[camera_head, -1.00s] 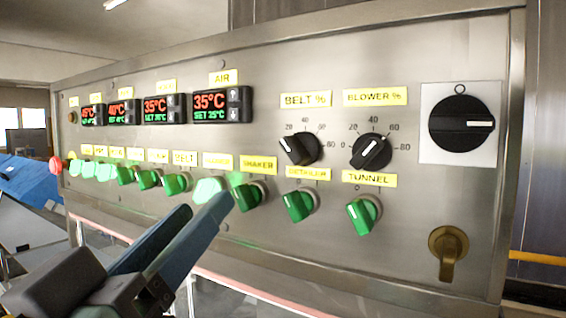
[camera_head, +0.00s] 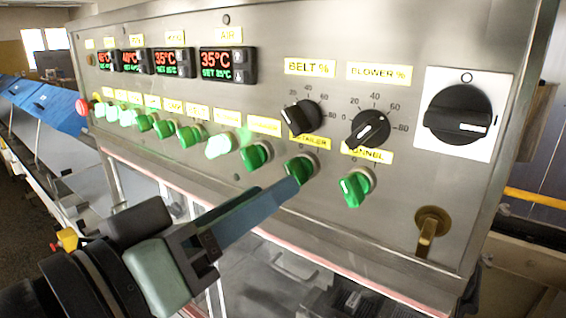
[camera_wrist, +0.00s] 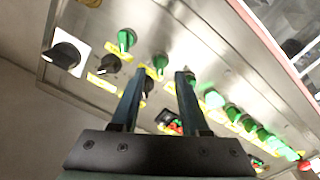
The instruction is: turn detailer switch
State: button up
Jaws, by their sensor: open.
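The detailer switch is a green knob (camera_head: 301,168) under the yellow DETAILER label (camera_head: 309,142) on the steel panel. It is not lit brightly. My gripper (camera_head: 287,190) reaches up from the lower left, its fingertips at the lower left edge of this knob and partly covering it. In the wrist view my gripper (camera_wrist: 161,74) is open, with the detailer knob (camera_wrist: 160,62) showing between and just beyond the two fingertips. I cannot tell whether either finger touches it.
The green tunnel knob (camera_head: 355,187) is close on the right and another green knob (camera_head: 256,155) close on the left. Black belt (camera_head: 301,116) and blower (camera_head: 370,129) dials sit above. A big black rotary switch (camera_head: 458,113) and a brass key-like handle (camera_head: 431,230) are further right.

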aim_at(297, 171)
jog(key=shift+p+x, duration=0.5)
jog(key=shift+x, duration=1.6)
jog(key=shift+a, duration=0.1)
grip_shut()
